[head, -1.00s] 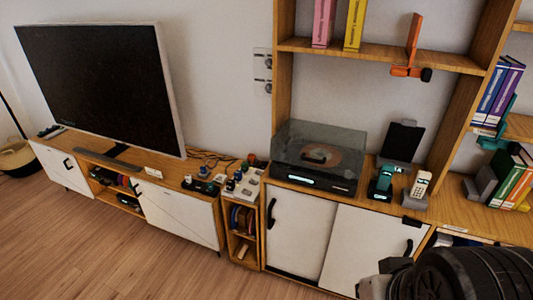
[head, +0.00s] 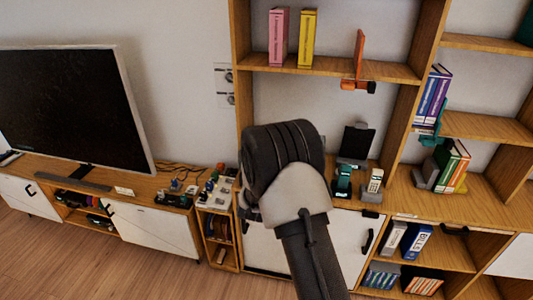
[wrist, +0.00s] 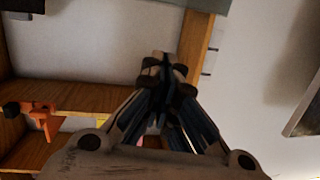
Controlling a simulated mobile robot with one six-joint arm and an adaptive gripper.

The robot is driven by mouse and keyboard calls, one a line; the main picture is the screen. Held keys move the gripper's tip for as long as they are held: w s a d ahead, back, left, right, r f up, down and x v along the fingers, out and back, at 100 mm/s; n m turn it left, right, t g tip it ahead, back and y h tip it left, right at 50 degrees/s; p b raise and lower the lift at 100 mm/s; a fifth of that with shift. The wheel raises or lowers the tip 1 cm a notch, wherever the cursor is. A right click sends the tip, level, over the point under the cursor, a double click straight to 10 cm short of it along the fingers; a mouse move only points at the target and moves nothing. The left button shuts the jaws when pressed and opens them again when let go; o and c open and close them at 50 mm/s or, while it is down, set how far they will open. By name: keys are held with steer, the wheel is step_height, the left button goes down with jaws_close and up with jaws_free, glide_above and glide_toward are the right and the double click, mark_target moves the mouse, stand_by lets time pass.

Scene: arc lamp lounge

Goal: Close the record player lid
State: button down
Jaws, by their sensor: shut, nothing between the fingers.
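The record player is hidden behind my arm in the head view now. In the earlier head view it is a dark box with a clear smoky lid, on the wooden cabinet. A grey-teal strip (wrist: 180,4) at the top edge of the wrist view is probably part of its lid; the lid's angle cannot be told. My gripper (wrist: 158,65) is shut and empty in the wrist view, its fingertips below that strip in the picture and apart from it. In the head view my arm covers its fingers.
A black tablet stand (head: 356,143), a teal device (head: 342,182) and a white phone (head: 375,181) stand right of my arm. A shelf above holds an orange bookend (head: 360,55). The television (head: 70,105) is at left.

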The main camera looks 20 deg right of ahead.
steer(key=s+d+f+h+p, duration=0.1)
steer(key=d+f+h, duration=0.2)
steer(key=d+f, duration=0.1)
steer(key=shift+m, duration=0.4)
steer(key=b+x, duration=0.2)
steer(key=x, duration=0.7)
steer(key=shift+w+f, duration=0.15)
steer(key=shift+w, duration=0.15)
steer(key=shift+s+a+f+b, duration=0.1)
steer(key=shift+s+a+f, duration=0.1)
steer(key=shift+f, duration=0.4)
steer(key=shift+s+a+f+b, duration=0.15)
steer(key=shift+s+f, duration=0.1)
steer(key=shift+f, duration=0.35)
steer(key=shift+s+a+f+b, duration=0.1)
steer(key=shift+s+a+f, duration=0.1)
steer(key=shift+f, duration=0.45)
